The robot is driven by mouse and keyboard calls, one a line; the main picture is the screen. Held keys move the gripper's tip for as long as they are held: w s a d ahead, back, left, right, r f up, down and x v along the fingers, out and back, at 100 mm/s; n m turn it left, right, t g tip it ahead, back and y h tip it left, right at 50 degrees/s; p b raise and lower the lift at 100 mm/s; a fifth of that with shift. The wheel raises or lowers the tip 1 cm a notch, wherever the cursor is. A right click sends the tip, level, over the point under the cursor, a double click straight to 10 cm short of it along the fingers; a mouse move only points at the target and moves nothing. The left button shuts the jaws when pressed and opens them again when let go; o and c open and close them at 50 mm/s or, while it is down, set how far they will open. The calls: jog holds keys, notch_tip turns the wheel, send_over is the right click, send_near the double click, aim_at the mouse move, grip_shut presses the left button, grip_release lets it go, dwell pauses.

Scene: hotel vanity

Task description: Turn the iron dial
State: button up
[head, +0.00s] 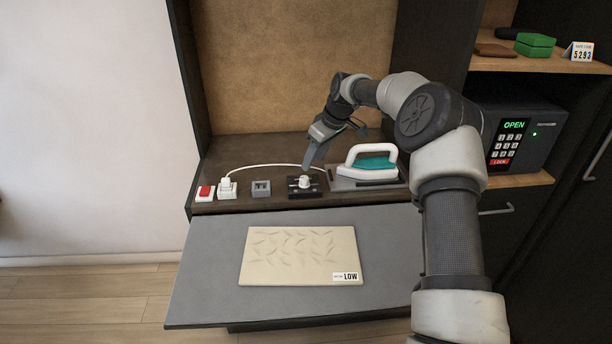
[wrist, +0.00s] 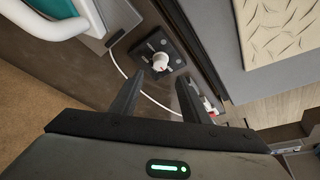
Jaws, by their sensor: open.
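The iron dial is a small white knob (head: 304,182) on a black square plate (head: 293,193) on the vanity top. The knob also shows in the wrist view (wrist: 161,63), just beyond my fingertips. My gripper (head: 310,160) is just behind and above the dial in the head view. The iron (head: 368,164), white with a teal body, rests on a dark stand right of the dial.
A grey socket block (head: 261,188), a white plug (head: 227,187) with a cord and a red switch (head: 205,192) stand left of the dial. A cloth tagged LOW (head: 300,257) lies on the grey board in front. A safe (head: 520,133) reading OPEN is at right.

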aim_at(304, 178)
jog(key=x, duration=0.8)
jog(key=shift+w+a+f, duration=0.1)
jog(key=shift+a+f, duration=0.05)
jog(key=shift+f, duration=0.2)
jog(key=c, duration=1)
